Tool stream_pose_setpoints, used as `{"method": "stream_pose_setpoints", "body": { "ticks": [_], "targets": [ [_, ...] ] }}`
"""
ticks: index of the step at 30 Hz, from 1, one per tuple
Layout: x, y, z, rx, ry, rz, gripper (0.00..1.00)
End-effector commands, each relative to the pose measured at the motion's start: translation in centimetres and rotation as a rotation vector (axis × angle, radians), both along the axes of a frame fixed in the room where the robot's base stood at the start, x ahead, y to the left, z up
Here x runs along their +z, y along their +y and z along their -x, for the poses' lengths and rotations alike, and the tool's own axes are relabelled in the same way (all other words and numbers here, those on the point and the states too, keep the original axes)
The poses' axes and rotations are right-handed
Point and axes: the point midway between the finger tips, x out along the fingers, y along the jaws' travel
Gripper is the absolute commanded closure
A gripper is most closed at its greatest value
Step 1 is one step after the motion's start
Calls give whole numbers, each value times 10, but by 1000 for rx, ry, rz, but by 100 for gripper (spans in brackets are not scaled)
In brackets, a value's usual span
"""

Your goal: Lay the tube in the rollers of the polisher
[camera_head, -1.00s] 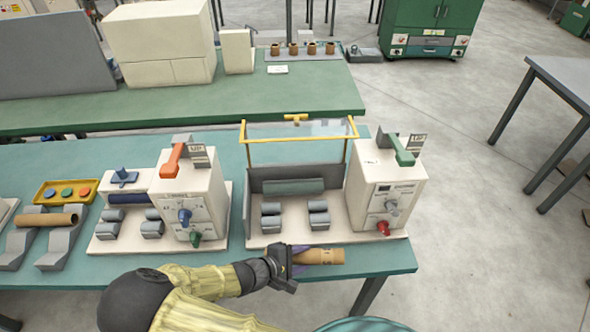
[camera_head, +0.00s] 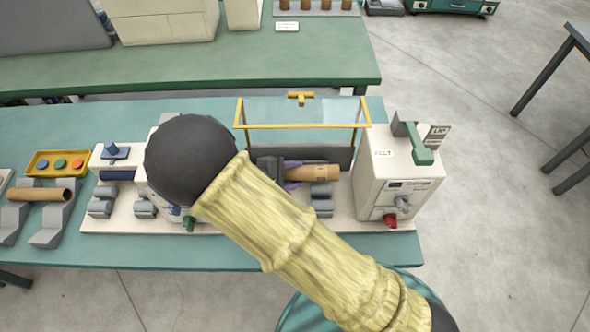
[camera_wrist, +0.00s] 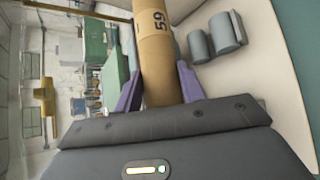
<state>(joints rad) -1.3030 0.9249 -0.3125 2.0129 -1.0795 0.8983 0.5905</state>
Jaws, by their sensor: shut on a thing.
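My gripper (camera_head: 291,175) is shut on the brown cardboard tube (camera_head: 318,171), its purple fingers on either side. In the wrist view the tube (camera_wrist: 157,45) points away from my gripper (camera_wrist: 160,88) and bears the number 59. In the head view the tube lies roughly level, just behind the right grey rollers (camera_head: 321,199) of the polisher. In the wrist view the rollers (camera_wrist: 213,38) sit to the right, apart from the tube. The polisher's box (camera_head: 393,170) carries a FELT label. Its yellow-framed clear guard (camera_head: 302,125) stands raised. My arm hides the left rollers.
A second machine stands left, partly behind my arm, with its own rollers (camera_head: 103,202). Another tube (camera_head: 40,195) lies on grey cradles at far left beside a yellow tray (camera_head: 58,163). A green lever (camera_head: 421,156) tops the polisher's box. A green table (camera_head: 300,68) stands behind.

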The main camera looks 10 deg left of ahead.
Motion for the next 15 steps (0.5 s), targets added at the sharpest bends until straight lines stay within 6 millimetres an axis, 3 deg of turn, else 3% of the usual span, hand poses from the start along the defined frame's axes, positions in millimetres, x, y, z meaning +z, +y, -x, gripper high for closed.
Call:
{"method": "stream_pose_setpoints", "body": {
  "ticks": [8, 15],
  "targets": [
    [-6, -1, 0, -1, 1, 0, 83],
    [-27, -2, 0, -3, 0, 1, 83]
  ]
}}
